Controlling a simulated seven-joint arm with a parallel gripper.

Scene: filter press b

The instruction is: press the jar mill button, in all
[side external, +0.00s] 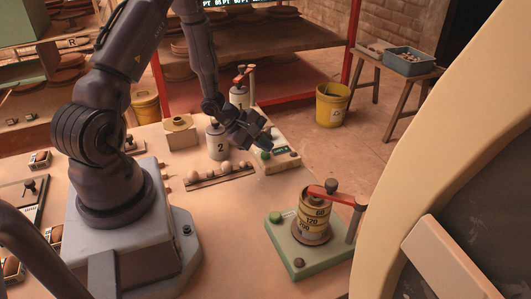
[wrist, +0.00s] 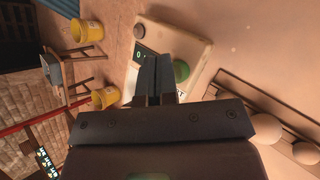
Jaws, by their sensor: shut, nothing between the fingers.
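A pale control box (side external: 287,160) with a small display and a green button (side external: 265,155) sits on the bench's far edge. I cannot read a jar mill name on it. In the wrist view the box (wrist: 197,43) lies below my gripper, and its green button (wrist: 181,72) shows just right of the fingers, partly covered. My gripper (side external: 266,139) is shut and empty, above the box; contact with the button cannot be told. A grey jar marked 2 (side external: 219,145) stands left of the gripper, and another jar (side external: 239,96) stands behind.
A rack (side external: 222,176) with several pale balls lies near the jars. Bench space (side external: 225,230) at front centre is clear.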

